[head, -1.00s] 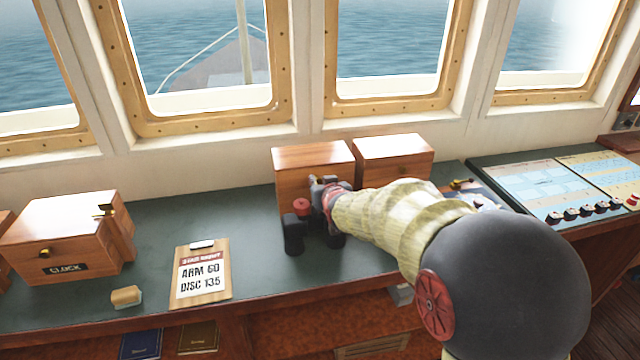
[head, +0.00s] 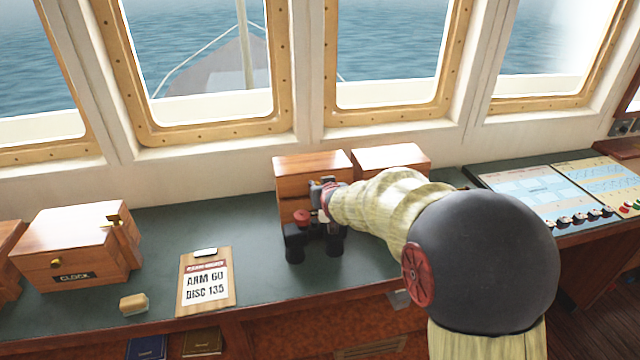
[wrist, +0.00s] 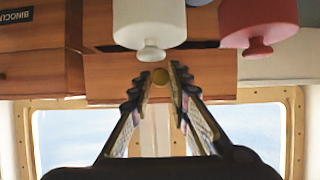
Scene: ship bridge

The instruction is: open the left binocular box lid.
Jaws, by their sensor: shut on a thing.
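The left binocular box (head: 293,190) is brown wood and stands against the wall under the windows. Its lid (head: 312,165) looks down or nearly so in the head view. My gripper (wrist: 160,76) is at the box front, shut on the small round brass knob (wrist: 160,77) of the lid. The wrist picture is upside down; a dark line shows between the lid front (wrist: 110,78) and the box body, and I cannot tell if it is a gap. My arm and gripper hide part of the box front.
Dark binoculars (head: 295,247) stand in front of the box, close under my gripper. A second box (head: 385,158) stands close on the right. A clipboard (head: 206,280) and clock box (head: 70,250) are left.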

